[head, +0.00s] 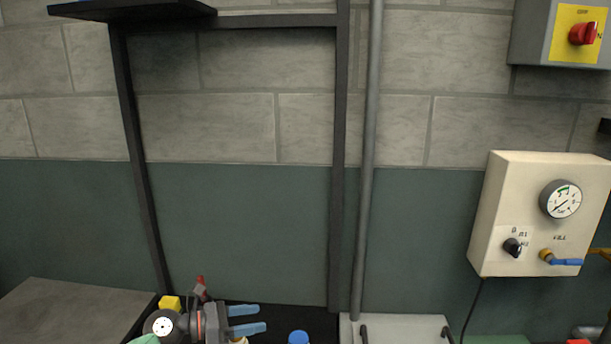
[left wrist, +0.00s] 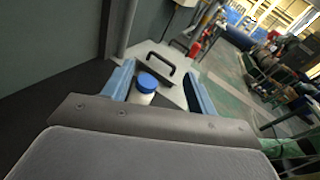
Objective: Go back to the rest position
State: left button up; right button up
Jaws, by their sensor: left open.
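My left gripper (head: 262,318) is low in the head view, its two blue fingers apart and pointing right, with nothing between them. In the left wrist view the open fingers (left wrist: 158,88) frame a white bottle with a blue cap (left wrist: 147,80), which stands beyond them. The same blue cap (head: 298,338) shows at the bottom edge of the head view, to the right of the fingertips and apart from them. My right gripper is in neither view.
A pale panel with handles (head: 400,322) lies right of the bottle. A dark frame (head: 338,150) and grey pipe (head: 369,150) stand against the wall.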

pick_arm(q)
notch_tip(320, 180, up, 4)
jog(key=s+a+n+t+y, duration=0.2)
jog(key=n+t+y, duration=0.1)
jog(key=n+t, duration=1.25)
jog(key=s+a+f+n+g+y, duration=0.2)
jog(key=a+f+n+y, duration=0.25)
jog(key=n+y, duration=0.4)
jog(key=s+a+f+n+g+y, duration=0.2)
jog(key=s+a+f+n+y, duration=0.25)
jog(key=n, duration=0.75)
jog(key=s+d+f+n+g, duration=0.1)
jog(key=s+f+n+g, duration=0.4)
jog(key=s+f+g, duration=0.5)
jog(key=s+d+f+n+g, duration=0.2)
jog(key=s+f+n+g, duration=0.4)
jog(key=s, duration=0.8)
jog(key=s+d+f, duration=0.1)
jog(key=s+f, duration=0.1)
jog(key=f, duration=1.6)
jog(key=s+d+f+h, duration=0.1)
jog(key=s+d+f, duration=0.1)
jog(key=f, duration=1.7)
jog(key=shift+s+d+f+m, duration=0.15)
jog(key=shift+s+d+m, duration=0.15)
jog(key=shift+s+m, duration=0.1)
